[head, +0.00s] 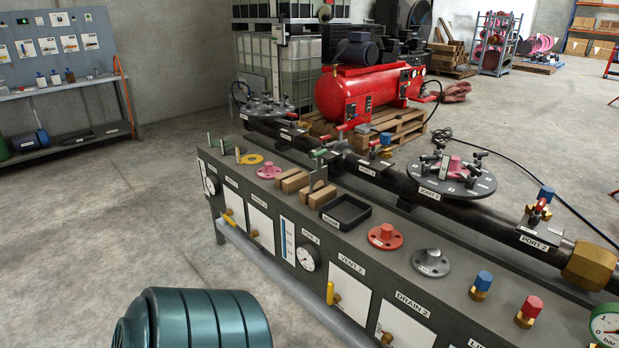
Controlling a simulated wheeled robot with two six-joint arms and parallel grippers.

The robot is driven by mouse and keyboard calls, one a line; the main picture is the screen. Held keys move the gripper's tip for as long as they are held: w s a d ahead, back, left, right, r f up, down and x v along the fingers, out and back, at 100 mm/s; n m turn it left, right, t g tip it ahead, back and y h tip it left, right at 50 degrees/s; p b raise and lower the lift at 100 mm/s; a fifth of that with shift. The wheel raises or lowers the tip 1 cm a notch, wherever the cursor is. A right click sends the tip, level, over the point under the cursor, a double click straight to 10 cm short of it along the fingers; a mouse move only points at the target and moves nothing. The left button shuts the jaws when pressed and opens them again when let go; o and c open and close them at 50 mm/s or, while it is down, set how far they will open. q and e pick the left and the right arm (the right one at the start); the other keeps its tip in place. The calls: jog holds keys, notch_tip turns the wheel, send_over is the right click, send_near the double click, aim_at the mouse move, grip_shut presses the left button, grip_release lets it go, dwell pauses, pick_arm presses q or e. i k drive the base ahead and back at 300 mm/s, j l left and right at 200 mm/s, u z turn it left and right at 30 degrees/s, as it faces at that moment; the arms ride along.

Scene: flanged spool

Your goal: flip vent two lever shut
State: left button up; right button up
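The vent two lever (330,292) is a small yellow handle on a brass valve at the left side of a white panel (348,290). The panel is on the bench's front face, below the label VENT 2 (352,262). The handle looks close to upright, along the panel's left edge. The pipe behind the valve is hidden, so I cannot tell from it whether the valve is open. To its right is the DRAIN 2 panel (405,325), with a brass fitting cut off near the bottom edge. Neither of my grippers is in view.
The grey bench (455,275) holds a black tray (345,212), flanges and a long dark pipe (395,185). A rail (265,262) runs along its front. A teal ribbed object (195,322) is close at the bottom. The floor at left (90,240) is clear.

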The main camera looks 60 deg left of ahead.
aim_at(335, 299)
jog(key=u, duration=1.8)
jog(key=i+l+u, duration=0.1)
jog(key=l+u, duration=0.25)
jog(key=l, duration=0.4)
jog(key=l+u, duration=0.4)
jog(key=l, duration=0.35)
jog(key=j, duration=0.2)
